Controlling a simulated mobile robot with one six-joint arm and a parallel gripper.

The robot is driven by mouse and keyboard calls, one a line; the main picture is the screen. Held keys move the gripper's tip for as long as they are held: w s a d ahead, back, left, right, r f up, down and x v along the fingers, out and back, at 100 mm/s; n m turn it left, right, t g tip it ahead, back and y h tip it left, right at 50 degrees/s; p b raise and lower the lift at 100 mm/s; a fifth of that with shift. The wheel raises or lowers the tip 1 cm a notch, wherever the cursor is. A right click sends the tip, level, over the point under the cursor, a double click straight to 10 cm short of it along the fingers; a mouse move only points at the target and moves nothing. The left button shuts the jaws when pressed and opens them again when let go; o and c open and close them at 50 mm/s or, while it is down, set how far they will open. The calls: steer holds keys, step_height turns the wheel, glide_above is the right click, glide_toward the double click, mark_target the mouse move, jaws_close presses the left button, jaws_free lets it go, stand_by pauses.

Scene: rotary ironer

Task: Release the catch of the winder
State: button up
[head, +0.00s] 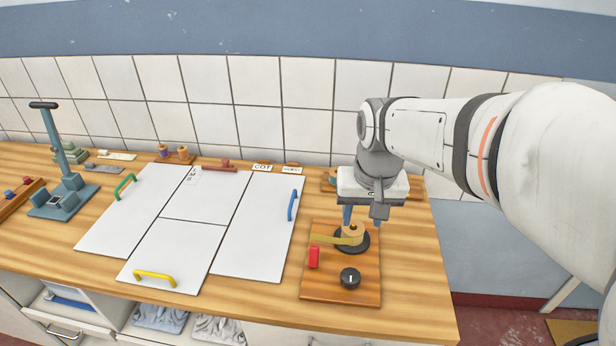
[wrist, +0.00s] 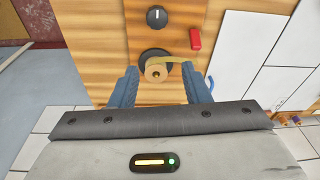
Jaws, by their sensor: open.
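The winder is a wooden board (head: 340,292) at the right of the bench. It carries a tan roll (head: 352,231) on a black disc, with a tan strip (head: 328,239) running off to the left. A small red block (head: 314,258), perhaps the catch, stands at the board's left side. A black knob (head: 350,278) with a white mark is at the front. In the wrist view the roll (wrist: 156,70), red block (wrist: 195,39) and knob (wrist: 157,17) all show. My gripper (head: 362,217) is open above the roll; its blue fingers (wrist: 162,84) appear either side of it. Contact cannot be told.
White panels with a green handle (head: 125,186), a yellow handle (head: 154,276) and a blue handle (head: 292,205) lie left of the board. A blue-grey lever press (head: 62,198) stands far left. Small spools (head: 182,153) and labels line the back, before a tiled wall.

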steer(key=shift+m+g, duration=0.4)
steer(key=shift+g, duration=0.4)
steer(key=w+a+f, duration=0.1)
steer(key=w, duration=0.2)
steer(key=w+a+f, duration=0.1)
steer(key=w, duration=0.2)
steer(key=w+a+f+b, duration=0.1)
steer(key=w+f, duration=0.1)
steer(key=w, duration=0.1)
steer(key=shift+w+a+f, duration=0.1)
steer(key=shift+a, duration=0.2)
steer(key=c, duration=0.7)
steer(key=shift+m+g, duration=0.3)
steer(key=shift+g, duration=0.3)
steer(key=w+a+f, duration=0.1)
steer(key=w, duration=0.1)
steer(key=w+a+f, duration=0.1)
steer(key=w+f, duration=0.1)
steer(key=w+a+f, duration=0.1)
steer(key=w+f, duration=0.1)
steer(key=shift+w+a+f+b, duration=0.1)
steer(key=shift+a+b, duration=0.1)
steer(key=shift+b, duration=0.15)
jaws_close()
